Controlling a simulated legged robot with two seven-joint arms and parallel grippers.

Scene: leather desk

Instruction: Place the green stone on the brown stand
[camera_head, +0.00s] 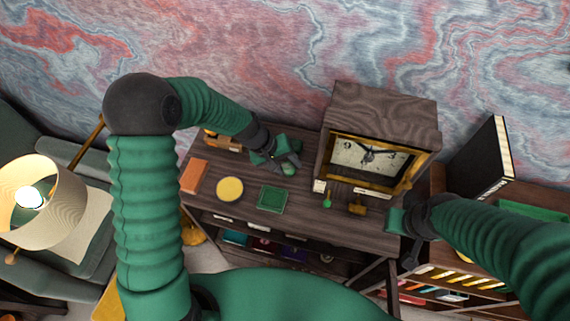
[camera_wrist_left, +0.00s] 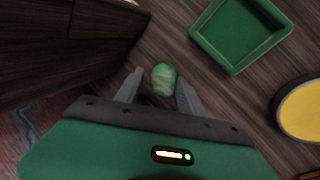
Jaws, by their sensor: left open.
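The green stone (camera_wrist_left: 163,79) is a small, rounded, pale-streaked piece on the dark wooden desk. In the left wrist view it lies between the two grey fingers of my left gripper (camera_wrist_left: 160,77), with a gap to the left finger and the right finger close beside it. In the head view the stone (camera_head: 288,170) shows at the tips of my left gripper (camera_head: 284,163), which is open. A brown object (camera_head: 222,142), likely the stand, is at the back left of the desk, partly hidden by my left arm. My right gripper (camera_head: 409,248) is by the desk's right end; its fingers are unclear.
A green tray (camera_head: 271,199), a round yellow dish (camera_head: 229,188) and an orange block (camera_head: 193,176) lie on the left half of the desk. A large wooden clock (camera_head: 380,130) stands close right of my left gripper. Small items (camera_head: 357,208) lie before it.

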